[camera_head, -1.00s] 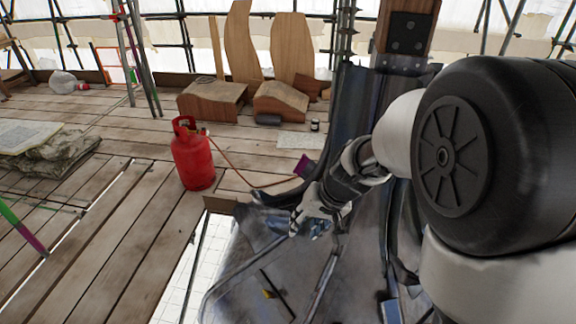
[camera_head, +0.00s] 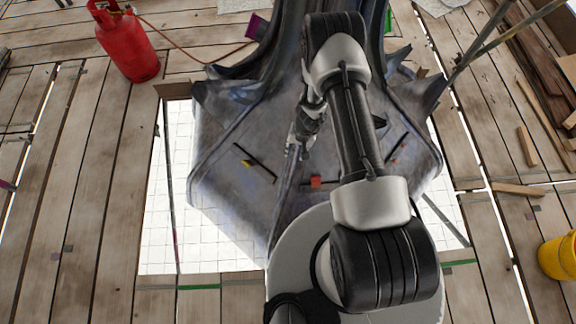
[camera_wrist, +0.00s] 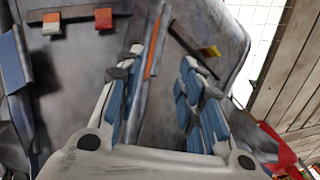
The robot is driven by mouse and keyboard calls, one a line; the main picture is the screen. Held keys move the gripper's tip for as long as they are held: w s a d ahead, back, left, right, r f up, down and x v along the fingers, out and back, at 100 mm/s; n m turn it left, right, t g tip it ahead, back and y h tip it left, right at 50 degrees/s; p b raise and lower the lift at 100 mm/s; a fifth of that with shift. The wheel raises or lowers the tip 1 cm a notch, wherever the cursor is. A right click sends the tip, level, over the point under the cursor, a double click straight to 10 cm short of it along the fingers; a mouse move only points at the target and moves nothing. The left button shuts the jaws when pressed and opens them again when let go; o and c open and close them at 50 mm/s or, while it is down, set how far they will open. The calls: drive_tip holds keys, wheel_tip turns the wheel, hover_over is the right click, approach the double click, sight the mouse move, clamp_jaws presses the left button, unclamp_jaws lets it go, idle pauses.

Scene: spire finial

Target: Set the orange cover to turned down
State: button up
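An orange-red piece (camera_head: 316,182) sits on a dark bar low on the grey spire; it is small, and I cannot tell for sure that it is the cover or how it is turned. My gripper (camera_head: 298,148) hangs over the spire's sloping face, left of the orange-red piece.
The grey spire (camera_head: 230,195) flares out through a floor opening with white grid below. A yellow piece (camera_head: 247,163) on a dark bar lies left of my gripper. A red gas cylinder (camera_head: 127,45) stands at upper left, a yellow bucket (camera_head: 560,256) at right.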

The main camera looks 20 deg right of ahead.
sight(289, 165)
drive_tip(key=f+b, duration=0.2)
drive_tip(key=f, duration=0.3)
drive_tip(key=a+f+b, duration=0.1)
drive_tip(key=f+b, duration=0.1)
drive_tip(key=f, duration=0.4)
drive_tip(key=w+a+f+b, duration=0.1)
drive_tip(key=f+b, duration=0.1)
drive_tip(key=f, duration=0.3)
drive_tip(key=shift+a+f+b, duration=0.2)
drive_tip(key=shift+f+b, duration=0.05)
drive_tip(key=shift+b, duration=0.05)
drive_tip(key=shift+c, duration=0.6)
clamp_jaws()
drive_tip(key=shift+w, duration=0.1)
